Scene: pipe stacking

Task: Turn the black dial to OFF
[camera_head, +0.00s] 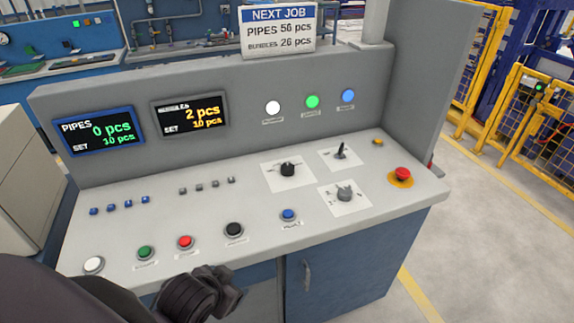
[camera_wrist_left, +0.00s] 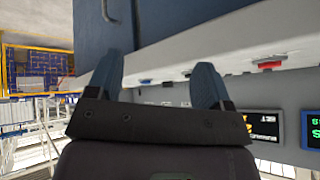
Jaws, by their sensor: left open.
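The black dial (camera_head: 288,169) sits on a white plate in the right half of the control panel in the head view. Its printed marks are too small to read. A grey dial (camera_head: 344,193) is on another plate to its lower right. My left gripper (camera_head: 226,290) is at the panel's front edge, below and left of the black dial and apart from it. In the left wrist view my left gripper (camera_wrist_left: 158,84) has its two fingers spread, with nothing between them. I cannot make out the black dial in that view. My right gripper is not in view.
A small black lever switch (camera_head: 340,152) stands behind the grey dial. A red emergency button (camera_head: 402,174) is at the right. White, green, red, black and blue buttons line the front, including the black button (camera_head: 234,229). A cabinet handle (camera_head: 307,274) juts out below.

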